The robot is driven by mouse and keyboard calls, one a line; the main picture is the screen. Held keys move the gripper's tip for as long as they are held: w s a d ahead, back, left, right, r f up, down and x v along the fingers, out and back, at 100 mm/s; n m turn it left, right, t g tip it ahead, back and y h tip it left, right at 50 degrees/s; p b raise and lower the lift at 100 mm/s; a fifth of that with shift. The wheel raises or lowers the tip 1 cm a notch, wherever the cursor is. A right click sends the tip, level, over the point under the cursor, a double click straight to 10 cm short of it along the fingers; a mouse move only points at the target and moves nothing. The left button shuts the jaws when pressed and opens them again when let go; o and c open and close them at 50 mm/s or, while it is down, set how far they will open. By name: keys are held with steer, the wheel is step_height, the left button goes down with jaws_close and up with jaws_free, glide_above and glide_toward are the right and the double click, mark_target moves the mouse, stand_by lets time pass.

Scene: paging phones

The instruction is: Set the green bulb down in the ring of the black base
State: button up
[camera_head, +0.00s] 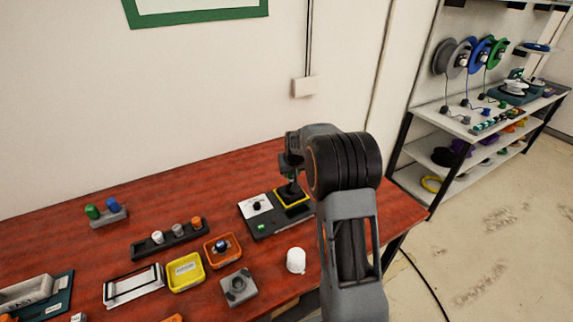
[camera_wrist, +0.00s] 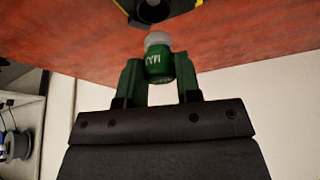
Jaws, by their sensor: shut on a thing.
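The green bulb (camera_wrist: 158,66), with a pale grey end and white lettering, is between the two green fingers of my gripper (camera_wrist: 159,80) in the wrist view. My gripper is shut on it. The black base (camera_wrist: 152,10) with its round ring lies just beyond the bulb's grey end, apart from it in the picture. In the head view the black base (camera_head: 291,190) stands on a yellow-edged square, and my gripper (camera_head: 288,168) is above it. The bulb cannot be made out clearly there, and my arm hides part of this area.
On the red table (camera_head: 205,205), a grey holder (camera_head: 112,217) carries green and blue pieces. A black rack (camera_head: 172,240), yellow tray (camera_head: 186,272), orange tray (camera_head: 235,252), grey block (camera_head: 238,287) and white cup-like piece (camera_head: 296,261) stand left of my arm. A wall is behind.

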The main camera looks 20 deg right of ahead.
mark_target(292, 179)
steer(key=shift+f+b, duration=0.85)
steer(key=shift+f, duration=0.55)
steer(key=shift+r, duration=0.2)
steer(key=shift+s+f, duration=0.15)
steer(key=shift+f+b, duration=1.15)
steer(key=shift+b, duration=0.3)
stand_by(1.1)
stand_by(0.4)
steer(key=o, duration=1.3)
steer(key=shift+r, duration=0.15)
steer(key=shift+r+p, duration=1.8)
steer(key=shift+r, duration=1)
